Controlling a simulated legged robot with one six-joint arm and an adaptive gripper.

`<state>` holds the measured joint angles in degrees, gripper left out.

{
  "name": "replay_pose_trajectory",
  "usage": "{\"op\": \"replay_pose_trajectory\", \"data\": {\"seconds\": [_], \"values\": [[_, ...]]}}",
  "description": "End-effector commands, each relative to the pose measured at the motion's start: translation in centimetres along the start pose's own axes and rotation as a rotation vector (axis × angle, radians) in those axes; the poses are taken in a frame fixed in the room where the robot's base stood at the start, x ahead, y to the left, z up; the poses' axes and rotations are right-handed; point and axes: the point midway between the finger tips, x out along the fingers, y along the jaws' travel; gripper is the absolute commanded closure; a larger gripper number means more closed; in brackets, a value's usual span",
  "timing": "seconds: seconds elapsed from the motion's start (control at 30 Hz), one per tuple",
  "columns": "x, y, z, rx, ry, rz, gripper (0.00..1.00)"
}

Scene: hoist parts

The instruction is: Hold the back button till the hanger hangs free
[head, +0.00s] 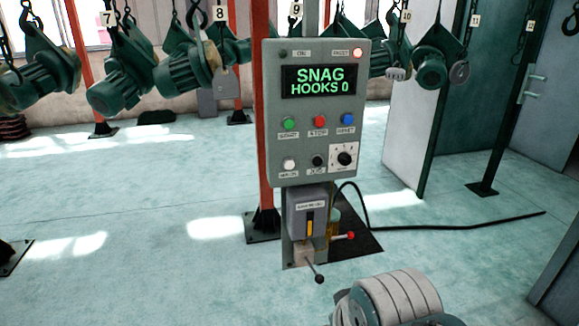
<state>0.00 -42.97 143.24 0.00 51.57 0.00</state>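A grey control panel (313,110) stands upright on a post in the middle of the head view. Its display (318,81) reads "SNAG HOOKS 0" in green, and a red lamp (357,52) marked FAULT is lit. Below are a green button (289,123), a red button (320,121) and a blue button (348,119). A white button (289,164), a black button (319,161) and a rotary knob (344,158) sit lower. The small labels are too blurred to tell which is back. Green motors (120,82) hang from hooks overhead; several are tilted. My gripper is not visible.
A grey box with a yellow lever (309,222) and a red-tipped handle (350,236) are below the panel. A black cable (460,224) runs right across the floor. Red posts (261,110) stand behind. The floor at left (130,240) is clear. Part of my arm shows at bottom right.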

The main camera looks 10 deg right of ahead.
Motion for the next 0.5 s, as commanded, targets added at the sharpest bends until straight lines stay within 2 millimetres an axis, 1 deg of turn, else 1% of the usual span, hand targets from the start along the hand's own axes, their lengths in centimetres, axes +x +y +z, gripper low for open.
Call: {"op": "replay_pose_trajectory", "data": {"seconds": [0.17, 0.2, 0.23, 0.27, 0.5], "values": [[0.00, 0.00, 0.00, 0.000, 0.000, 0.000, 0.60], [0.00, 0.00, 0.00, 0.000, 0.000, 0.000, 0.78], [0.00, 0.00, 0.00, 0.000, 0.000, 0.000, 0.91], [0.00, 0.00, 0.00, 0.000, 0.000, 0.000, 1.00], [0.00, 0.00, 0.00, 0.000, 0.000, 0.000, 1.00]]}}
